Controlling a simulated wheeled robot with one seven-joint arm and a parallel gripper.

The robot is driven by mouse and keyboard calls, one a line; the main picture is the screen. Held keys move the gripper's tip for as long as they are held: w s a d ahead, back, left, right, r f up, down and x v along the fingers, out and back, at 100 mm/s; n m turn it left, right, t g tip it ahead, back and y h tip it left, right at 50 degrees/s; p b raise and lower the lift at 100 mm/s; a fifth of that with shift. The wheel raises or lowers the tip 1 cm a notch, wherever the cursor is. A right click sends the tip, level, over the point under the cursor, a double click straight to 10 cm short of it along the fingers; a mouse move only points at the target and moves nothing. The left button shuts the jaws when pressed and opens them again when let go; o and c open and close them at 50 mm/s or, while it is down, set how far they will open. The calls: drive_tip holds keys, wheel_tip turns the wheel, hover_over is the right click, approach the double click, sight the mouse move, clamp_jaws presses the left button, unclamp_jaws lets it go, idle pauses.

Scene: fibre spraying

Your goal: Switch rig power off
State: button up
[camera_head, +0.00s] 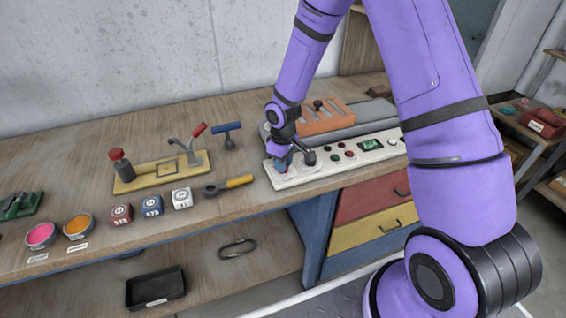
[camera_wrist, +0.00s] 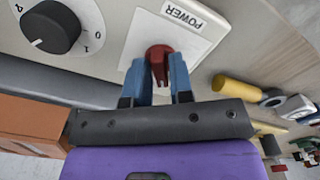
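The white control panel (camera_head: 378,145) of the rig lies at the front right of the bench. In the wrist view, a red power switch (camera_wrist: 159,52) stands on a pale plate with an upside-down POWER label (camera_wrist: 183,15). My gripper (camera_wrist: 158,75) has its two blue fingers on either side of the red switch lever. Little or no gap shows, and the fingers look closed on it. In the head view, my gripper (camera_head: 284,160) is low at the panel's left end, and the switch is mostly hidden there.
A black rotary knob (camera_wrist: 50,27) sits beside the power plate. An orange block (camera_head: 325,117) stands behind the panel. A yellow-handled tool (camera_head: 238,182), dice-like blocks (camera_head: 152,206) and a yellow plate (camera_head: 160,172) lie to the left.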

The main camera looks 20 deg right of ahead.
drive_tip(key=shift+o, duration=1.2)
wheel_tip(320, 180, up, 11)
drive_tip(key=shift+f, duration=0.1)
